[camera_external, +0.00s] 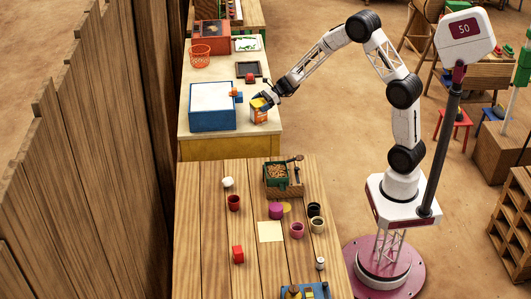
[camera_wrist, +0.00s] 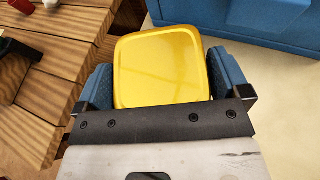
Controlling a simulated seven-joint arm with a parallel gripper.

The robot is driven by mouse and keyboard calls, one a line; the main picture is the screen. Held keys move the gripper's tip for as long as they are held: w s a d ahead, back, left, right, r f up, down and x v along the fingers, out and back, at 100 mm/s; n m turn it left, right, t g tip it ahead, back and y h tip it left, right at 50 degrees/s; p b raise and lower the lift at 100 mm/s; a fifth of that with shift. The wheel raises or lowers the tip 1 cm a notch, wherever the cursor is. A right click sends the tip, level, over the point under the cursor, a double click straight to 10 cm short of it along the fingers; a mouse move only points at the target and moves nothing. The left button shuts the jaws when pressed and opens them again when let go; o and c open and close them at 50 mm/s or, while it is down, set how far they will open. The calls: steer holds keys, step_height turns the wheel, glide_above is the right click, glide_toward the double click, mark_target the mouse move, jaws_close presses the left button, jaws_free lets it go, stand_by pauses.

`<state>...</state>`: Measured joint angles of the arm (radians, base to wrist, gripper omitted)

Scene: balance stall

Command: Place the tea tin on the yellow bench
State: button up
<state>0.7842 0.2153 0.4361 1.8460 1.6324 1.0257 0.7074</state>
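The tea tin (camera_external: 259,115) is orange with a yellow lid. In the external view it is upright at the front right of the yellow bench (camera_external: 230,147), which has a pale top and a yellow front. I cannot tell whether its base touches the bench top. My gripper (camera_external: 265,101) is at the tin's upper part. In the wrist view the yellow lid (camera_wrist: 160,66) fills the space between the two blue fingers of my gripper (camera_wrist: 165,85), which press on its sides. The tin's body is hidden under the lid there.
A blue box (camera_external: 212,107) with a white top stands just left of the tin. A dark tray (camera_external: 248,69) and an orange basket (camera_external: 200,56) are farther back. The wooden table (camera_external: 200,265) in front holds cups, a green container (camera_external: 276,174) and small blocks.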

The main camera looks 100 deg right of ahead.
steer(key=shift+o, duration=0.2)
steer(key=shift+r, duration=0.2)
steer(key=v, duration=1.2)
stand_by(0.6)
steer(key=s+a+r+n+g, duration=0.25)
steer(key=a+n, duration=0.25)
steer(key=a, duration=0.6)
steer(key=s+a+r+n+g+y, duration=0.1)
steer(key=a+r+n+g, duration=0.3)
steer(key=a, duration=0.7)
steer(key=s+a+r+n+g, duration=0.2)
steer(key=a+r+n, duration=0.3)
steer(key=a, duration=0.6)
steer(key=s+a+r+n+h, duration=0.1)
steer(key=s+a+n+h, duration=0.2)
steer(key=s+a+n, duration=0.5)
steer(key=s+a+r+n+g+h, duration=0.1)
steer(key=s+a+n+h, duration=0.2)
steer(key=s+a+n, duration=0.5)
steer(key=s+n, duration=0.1)
steer(key=s, duration=0.4)
steer(key=shift+s, duration=0.3)
